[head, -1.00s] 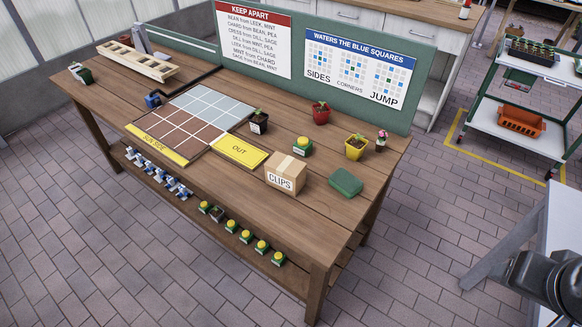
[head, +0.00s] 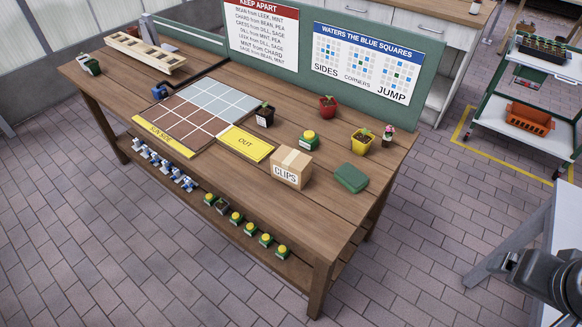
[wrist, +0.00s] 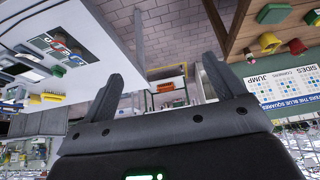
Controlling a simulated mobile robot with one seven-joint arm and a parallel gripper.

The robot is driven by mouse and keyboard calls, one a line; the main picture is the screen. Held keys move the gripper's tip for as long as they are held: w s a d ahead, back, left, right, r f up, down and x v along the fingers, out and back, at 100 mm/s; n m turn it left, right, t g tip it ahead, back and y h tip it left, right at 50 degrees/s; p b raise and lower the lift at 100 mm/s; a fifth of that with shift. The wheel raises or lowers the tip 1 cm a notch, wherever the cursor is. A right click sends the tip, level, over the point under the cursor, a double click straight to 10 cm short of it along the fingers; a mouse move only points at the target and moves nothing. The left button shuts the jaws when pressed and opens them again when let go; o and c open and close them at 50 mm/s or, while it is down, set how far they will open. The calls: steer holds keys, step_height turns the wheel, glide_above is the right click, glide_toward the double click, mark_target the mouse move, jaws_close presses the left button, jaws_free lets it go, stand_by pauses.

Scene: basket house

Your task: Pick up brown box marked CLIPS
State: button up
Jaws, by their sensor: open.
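The brown box marked CLIPS (head: 291,168) stands upright on the wooden workbench (head: 215,178), near its front edge and right of the yellow OUT card (head: 246,143). Its label faces the front. In the wrist view my gripper (wrist: 168,75) is open, with its two dark fingers spread and nothing between them. The box is not seen in the wrist view. In the head view part of my arm shows at the lower right, well away from the box.
A green block (head: 351,178) lies right of the box, and a yellow-topped green item (head: 309,141) stands behind it. Potted plants, including a yellow pot (head: 361,140), stand farther back. A pale table (head: 535,245) is at right; tiled floor between is clear.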

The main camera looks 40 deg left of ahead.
steer(key=w+a+r+n, duration=0.1)
steer(key=w+a+n, duration=0.4)
steer(key=w+a, duration=0.5)
steer(key=n+g+y, duration=0.4)
steer(key=n+g, duration=0.2)
steer(key=n, duration=0.8)
glide_toward(294, 159)
steer(key=shift+x, duration=0.8)
steer(key=x, duration=0.5)
steer(key=shift+a, duration=0.2)
steer(key=shift+y, duration=0.3)
steer(key=x, duration=0.5)
steer(key=shift+f, duration=0.45)
